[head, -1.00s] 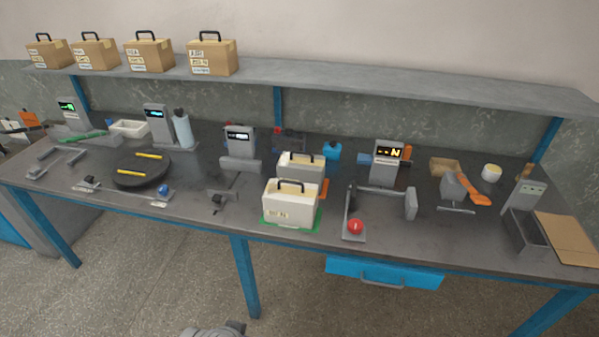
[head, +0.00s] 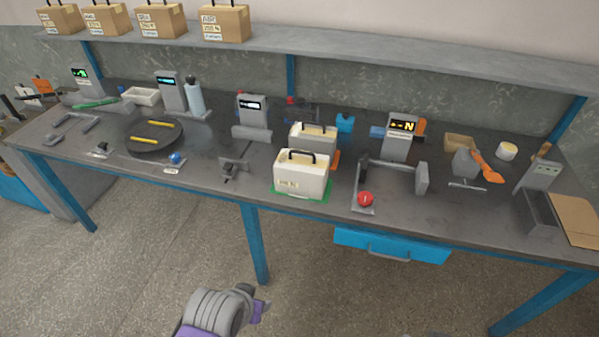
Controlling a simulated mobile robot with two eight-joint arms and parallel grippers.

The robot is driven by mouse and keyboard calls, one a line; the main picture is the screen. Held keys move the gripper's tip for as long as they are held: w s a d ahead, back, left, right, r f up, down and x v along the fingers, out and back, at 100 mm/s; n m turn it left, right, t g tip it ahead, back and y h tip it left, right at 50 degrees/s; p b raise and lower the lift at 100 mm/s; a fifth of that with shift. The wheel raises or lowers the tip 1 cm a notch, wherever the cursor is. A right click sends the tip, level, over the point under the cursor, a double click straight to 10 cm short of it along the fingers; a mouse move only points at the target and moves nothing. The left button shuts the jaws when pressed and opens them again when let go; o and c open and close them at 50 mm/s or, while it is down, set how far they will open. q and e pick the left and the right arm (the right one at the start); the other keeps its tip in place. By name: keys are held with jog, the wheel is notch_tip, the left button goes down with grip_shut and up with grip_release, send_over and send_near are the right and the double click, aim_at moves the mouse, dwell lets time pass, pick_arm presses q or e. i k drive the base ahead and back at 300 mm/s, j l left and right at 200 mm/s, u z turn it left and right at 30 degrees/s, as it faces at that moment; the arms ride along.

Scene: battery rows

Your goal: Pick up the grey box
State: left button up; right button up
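A grey box (head: 313,137) with a dark handle and yellow top strip stands upright on the dark bench, just behind a white box. The white box (head: 301,178) has a similar handle and stands on a green mat (head: 318,198), hiding the lower front of the grey box. One of my arms, grey with purple parts, shows at the bottom edge left of centre, low in front of the bench and well away from both boxes. I make out no fingertips on it. No gripper is clearly visible.
A stand with a red button (head: 365,199) is right of the boxes, and a grey display unit (head: 253,117) is left. A round black turntable (head: 153,139) is further left. Cardboard boxes (head: 223,23) line the shelf (head: 350,58) above. A blue drawer (head: 391,245) hangs under the bench edge.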

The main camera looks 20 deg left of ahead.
aim_at(305, 136)
jog(key=i+j, duration=0.1)
jog(key=j, duration=0.35)
jog(key=i+j, duration=0.1)
jog(key=j, duration=0.3)
jog(key=i+j, duration=0.15)
jog(key=j, duration=0.3)
jog(key=i+j, duration=0.1)
jog(key=j, duration=0.3)
jog(key=i+j+z, duration=0.1)
jog(key=j, duration=0.35)
jog(key=i+j, duration=0.1)
jog(key=j, duration=0.3)
jog(key=i+j, duration=0.85)
jog(key=i+l+z, duration=0.05)
